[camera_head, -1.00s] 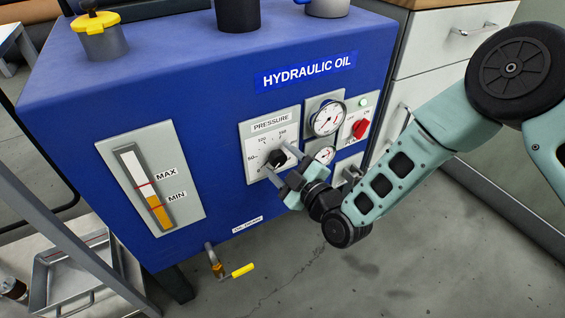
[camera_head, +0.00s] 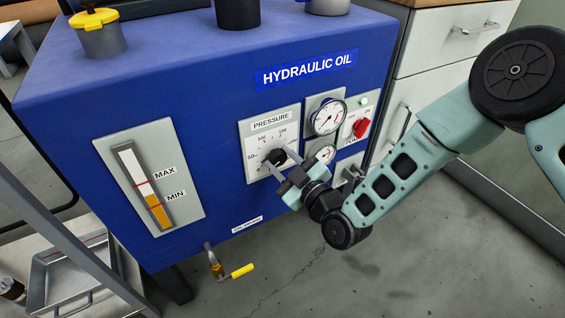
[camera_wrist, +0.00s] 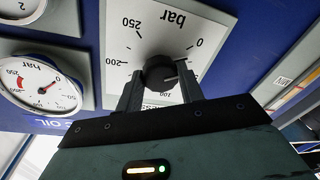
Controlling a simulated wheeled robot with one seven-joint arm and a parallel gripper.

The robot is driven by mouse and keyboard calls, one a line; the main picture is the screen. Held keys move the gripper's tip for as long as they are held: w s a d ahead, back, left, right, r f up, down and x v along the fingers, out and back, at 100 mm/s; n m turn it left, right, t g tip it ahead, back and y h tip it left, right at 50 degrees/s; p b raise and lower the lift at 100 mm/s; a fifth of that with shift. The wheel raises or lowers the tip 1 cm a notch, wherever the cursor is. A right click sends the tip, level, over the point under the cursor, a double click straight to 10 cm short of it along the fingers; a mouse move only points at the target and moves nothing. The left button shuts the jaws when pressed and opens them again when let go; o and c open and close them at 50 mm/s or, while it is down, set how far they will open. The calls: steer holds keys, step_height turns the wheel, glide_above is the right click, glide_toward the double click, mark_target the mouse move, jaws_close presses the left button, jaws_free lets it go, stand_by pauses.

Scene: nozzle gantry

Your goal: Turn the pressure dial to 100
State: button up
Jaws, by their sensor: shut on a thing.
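The pressure dial's black knob (camera_head: 276,157) sits on a grey plate (camera_head: 257,173) on the front of the blue hydraulic oil unit. In the wrist view the knob (camera_wrist: 160,72) appears upside down, with 0, 200, 250 and "bar" readable around it. Its pale pointer mark points to the right there, close to the 0 side of the scale; the exact reading is unclear. My gripper (camera_head: 281,162) is shut on the knob, with one finger on each side. In the wrist view the gripper (camera_wrist: 160,84) and the plate's edge hide part of the scale.
A round gauge (camera_head: 327,118) and a smaller one (camera_head: 326,154) are right of the dial. A red power switch (camera_head: 361,129) is farther right. An oil level window (camera_head: 146,188) is at left, and a yellow-handled drain valve (camera_head: 242,270) is below. Clear floor lies in front.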

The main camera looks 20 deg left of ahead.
steer(key=m+b, duration=0.1)
steer(key=m, duration=0.3)
steer(key=shift+f+m+t, duration=0.15)
steer(key=shift+m+t, duration=0.15)
steer(key=shift+m, duration=0.1)
steer(key=m, duration=0.5)
steer(key=shift+t+b, duration=0.35)
steer(key=shift+t, duration=0.05)
steer(key=m, duration=0.5)
steer(key=shift+s+t, duration=0.1)
steer(key=shift+t, duration=0.3)
steer(key=shift+m+h, duration=0.5)
steer(key=shift+m, duration=2)
steer(key=shift+t, duration=0.3)
steer(key=o, duration=1)
steer(key=p+v, duration=0.2)
steer(key=v, duration=1.5)
steer(key=shift+s+d, duration=0.1)
steer(key=shift+s, duration=0.1)
